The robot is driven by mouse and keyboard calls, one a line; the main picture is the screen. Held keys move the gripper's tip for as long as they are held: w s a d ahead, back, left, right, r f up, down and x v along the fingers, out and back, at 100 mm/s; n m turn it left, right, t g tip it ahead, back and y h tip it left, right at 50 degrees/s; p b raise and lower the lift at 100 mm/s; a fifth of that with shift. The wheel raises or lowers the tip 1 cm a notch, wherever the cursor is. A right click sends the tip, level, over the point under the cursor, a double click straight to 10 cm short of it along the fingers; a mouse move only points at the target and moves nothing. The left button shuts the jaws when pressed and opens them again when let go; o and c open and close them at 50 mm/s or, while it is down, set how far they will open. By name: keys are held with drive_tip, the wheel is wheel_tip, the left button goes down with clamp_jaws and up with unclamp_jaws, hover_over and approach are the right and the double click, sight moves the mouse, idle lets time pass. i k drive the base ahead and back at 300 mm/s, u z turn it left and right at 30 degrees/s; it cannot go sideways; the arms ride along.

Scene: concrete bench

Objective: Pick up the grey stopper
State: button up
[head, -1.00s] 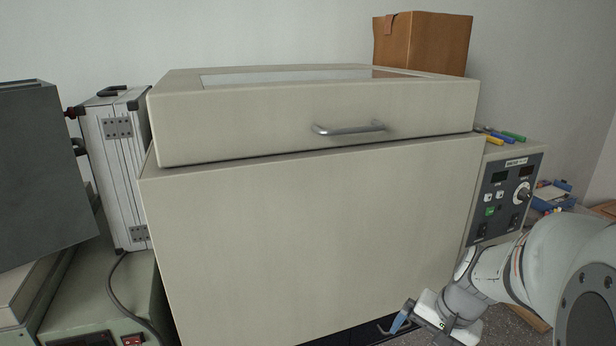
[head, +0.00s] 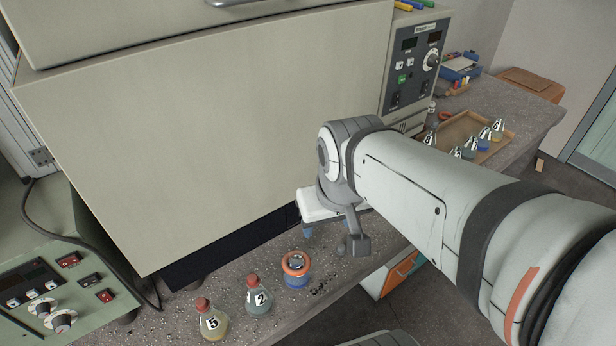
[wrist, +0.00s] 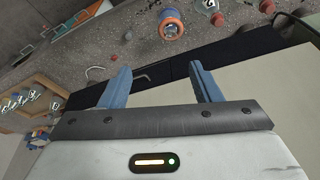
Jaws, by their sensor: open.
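No grey stopper is clear enough to name with certainty. A blue container with an orange ring (head: 296,264) stands on the bench and holds something grey and small that I cannot make out; it also shows in the wrist view (wrist: 172,24). Beside it stand flask 2 (head: 257,298) and flask 5 (head: 212,322), both with red stoppers. My gripper (head: 322,226) is above the bench, just beyond the container in the head view, partly hidden by my arm. In the wrist view its blue fingers (wrist: 160,78) are apart with nothing between them.
A large beige cabinet (head: 210,140) stands close behind the bench strip. A green control box (head: 60,290) is at the left. The bench front edge is close.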

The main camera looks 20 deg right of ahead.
sight(341, 250)
drive_tip(key=u, duration=0.3)
drive_tip(key=k, duration=1.1)
drive_tip(key=z, duration=0.8)
drive_tip(key=i, duration=1)
